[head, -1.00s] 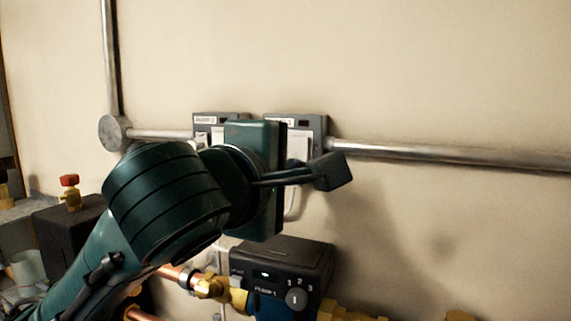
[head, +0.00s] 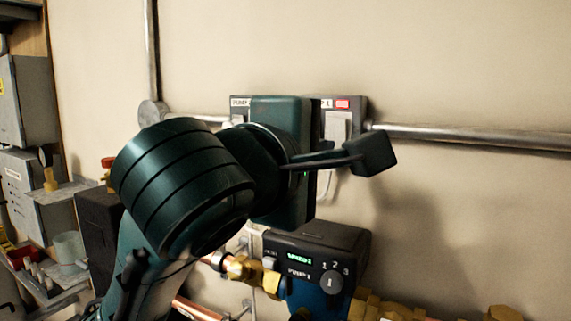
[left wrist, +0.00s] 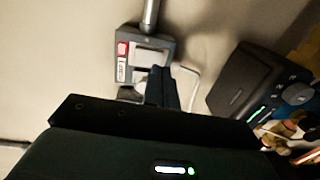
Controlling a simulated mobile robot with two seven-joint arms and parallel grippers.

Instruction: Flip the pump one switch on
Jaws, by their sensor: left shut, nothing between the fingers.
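The pump one switch (head: 343,103) is a grey wall box at the right of a pair, its label partly covered. Its small window glows red, and its white rocker (head: 338,126) is partly hidden by my left gripper. The box also shows in the left wrist view (left wrist: 165,45), with the red window at its left. My left gripper (left wrist: 163,88) is shut and empty, its dark fingers at the box's lower edge by the rocker. I cannot tell if they touch. My right gripper is not in view.
Below stands the pump (head: 320,245) with a green-lit display and a dial. A second switch box (head: 240,103) is mostly hidden behind my left gripper. A metal conduit (head: 470,135) runs right along the wall. Brass fittings and copper pipes lie low. The wall above is clear.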

